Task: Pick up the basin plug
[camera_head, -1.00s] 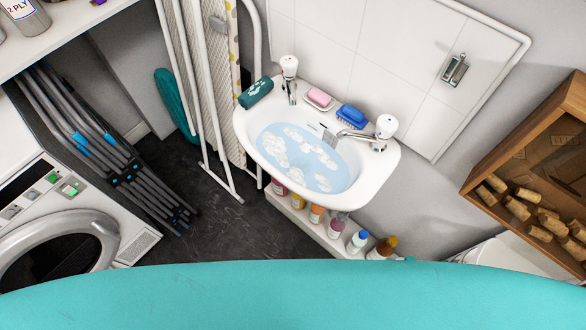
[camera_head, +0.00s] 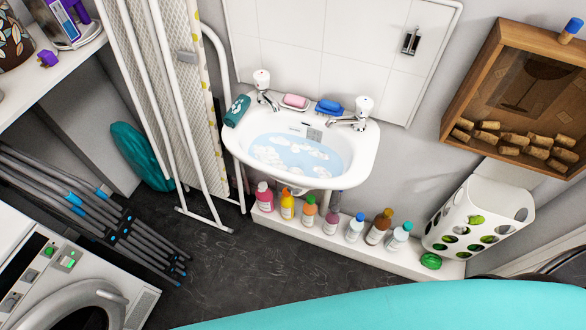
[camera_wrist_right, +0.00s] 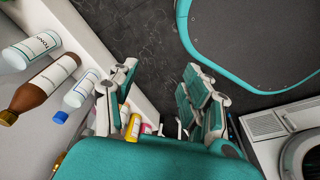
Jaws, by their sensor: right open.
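I cannot make out a basin plug in any view. The white basin (camera_head: 367,150) is on the wall in the head view, holding bluish water (camera_head: 325,165) with white foam that hides parts of its bottom. A small grey piece (camera_head: 314,133) shows at the basin's back wall; I cannot tell what it is. My right gripper (camera_wrist_right: 163,103) is open and empty in the right wrist view, over the dark floor beside the low bottle shelf. It is outside the head view. My left gripper is in neither current view.
Two taps (camera_head: 363,108), pink soap (camera_head: 295,101), a blue brush (camera_head: 329,107) and a dark green item (camera_head: 237,110) sit on the basin's rim. Bottles (camera_head: 355,227) line the low shelf below. A cork box (camera_head: 475,95) hangs right; folded racks stand left. Dark floor (camera_head: 225,260) is clear.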

